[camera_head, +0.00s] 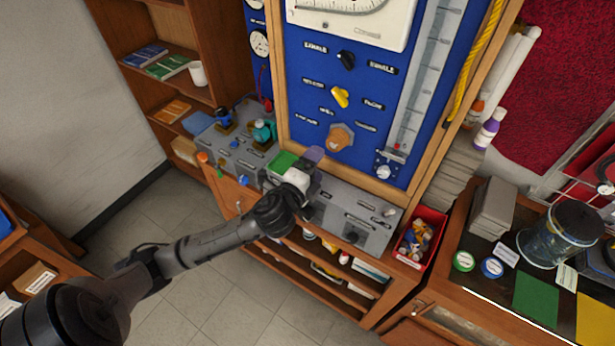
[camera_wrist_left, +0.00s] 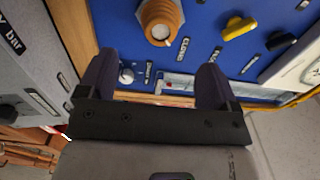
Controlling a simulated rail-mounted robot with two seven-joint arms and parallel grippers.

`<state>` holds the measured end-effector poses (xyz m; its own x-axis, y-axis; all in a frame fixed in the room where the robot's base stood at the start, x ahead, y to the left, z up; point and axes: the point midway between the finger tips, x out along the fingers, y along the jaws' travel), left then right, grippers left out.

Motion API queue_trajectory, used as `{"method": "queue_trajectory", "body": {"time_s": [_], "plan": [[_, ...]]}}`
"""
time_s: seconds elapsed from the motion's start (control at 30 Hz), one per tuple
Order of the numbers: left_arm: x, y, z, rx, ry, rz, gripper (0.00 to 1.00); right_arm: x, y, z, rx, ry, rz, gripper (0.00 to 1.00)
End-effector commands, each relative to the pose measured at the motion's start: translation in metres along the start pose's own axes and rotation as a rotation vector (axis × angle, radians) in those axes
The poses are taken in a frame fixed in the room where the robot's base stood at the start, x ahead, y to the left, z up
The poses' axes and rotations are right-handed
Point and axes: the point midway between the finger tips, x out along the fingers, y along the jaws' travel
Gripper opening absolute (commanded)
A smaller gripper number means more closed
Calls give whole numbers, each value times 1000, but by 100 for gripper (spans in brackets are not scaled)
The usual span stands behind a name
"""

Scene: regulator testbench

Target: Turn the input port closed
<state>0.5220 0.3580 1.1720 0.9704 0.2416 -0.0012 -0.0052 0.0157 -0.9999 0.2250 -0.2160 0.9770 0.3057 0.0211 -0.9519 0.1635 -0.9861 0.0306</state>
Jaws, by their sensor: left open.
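The blue upright panel (camera_head: 300,88) carries several knobs: a black one (camera_head: 346,60), a yellow one (camera_head: 341,97), an orange-brown round one (camera_head: 340,137) and a small silver one (camera_head: 383,171). The panel labels are too small to tell which is the input port. My left gripper (camera_head: 314,155) is open and empty in front of the panel's lower edge. In the left wrist view its two dark fingers (camera_wrist_left: 156,82) stand apart. The silver knob (camera_wrist_left: 127,74) appears between them, and the orange-brown knob (camera_wrist_left: 160,22) lies beyond them. Contact with any knob cannot be seen. My right gripper is out of view.
A grey console (camera_head: 350,215) juts out below the panel. A red bin (camera_head: 420,238) stands at its right end, and blue and teal fittings (camera_head: 263,131) stand on its left. A glass jar (camera_head: 560,235) stands on the right-hand table. Open floor (camera_head: 200,310) lies in front.

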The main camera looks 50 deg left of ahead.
Motion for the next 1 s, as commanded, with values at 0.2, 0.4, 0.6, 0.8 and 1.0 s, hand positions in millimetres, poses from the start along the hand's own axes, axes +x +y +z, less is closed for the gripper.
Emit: {"method": "queue_trajectory", "body": {"time_s": [0.2, 0.4, 0.6, 0.8, 1.0], "plan": [[-25, 1, 0, -1, 0, 0, 85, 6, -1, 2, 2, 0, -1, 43], [-32, 0, 0, 0, -1, 0, 85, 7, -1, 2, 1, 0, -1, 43], [-32, 0, 0, 0, -1, 0, 85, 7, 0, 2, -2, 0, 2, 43], [-32, 0, 0, 0, -1, 0, 85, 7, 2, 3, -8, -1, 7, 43], [-32, 0, 0, -3, -1, 0, 85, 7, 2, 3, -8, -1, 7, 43]]}}
